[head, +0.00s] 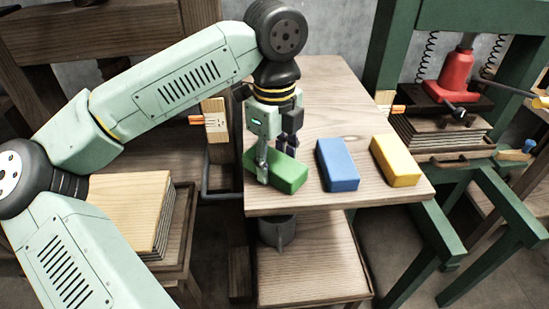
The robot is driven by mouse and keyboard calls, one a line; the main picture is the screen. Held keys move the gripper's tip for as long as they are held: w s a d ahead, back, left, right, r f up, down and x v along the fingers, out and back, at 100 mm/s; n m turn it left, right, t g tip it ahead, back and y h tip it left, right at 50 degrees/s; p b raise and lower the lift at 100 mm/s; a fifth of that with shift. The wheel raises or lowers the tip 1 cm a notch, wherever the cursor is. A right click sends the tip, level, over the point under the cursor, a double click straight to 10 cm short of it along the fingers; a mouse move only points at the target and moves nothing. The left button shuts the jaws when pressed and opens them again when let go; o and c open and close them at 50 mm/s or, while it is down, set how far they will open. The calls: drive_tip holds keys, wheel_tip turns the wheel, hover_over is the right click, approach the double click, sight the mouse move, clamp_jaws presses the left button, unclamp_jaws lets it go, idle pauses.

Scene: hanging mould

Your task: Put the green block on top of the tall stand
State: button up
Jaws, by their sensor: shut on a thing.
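The green block (288,178) is at the left edge of the wooden table top (330,95), in a row with a blue block and a yellow block. My gripper (275,162) points down over the green block, shut on it, with one finger on the near side and the other behind. The block looks level and at or very near the table top; I cannot tell whether it touches. I cannot pick out the tall stand with certainty in this view.
The blue block (338,165) stands close to the right of the green one, and the yellow block (397,160) is further right. A green press frame with a red jack (455,75) is at the right. Stacked boards (130,210) lie at the left. The table's back is clear.

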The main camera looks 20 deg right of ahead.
sight(275, 160)
drive_tip(key=shift+f, duration=0.25)
drive_tip(key=o, duration=1.2)
drive_tip(key=shift+r, duration=0.15)
wheel_tip(275, 160, up, 12)
drive_tip(key=shift+r+b, duration=0.2)
drive_tip(key=shift+b, duration=0.35)
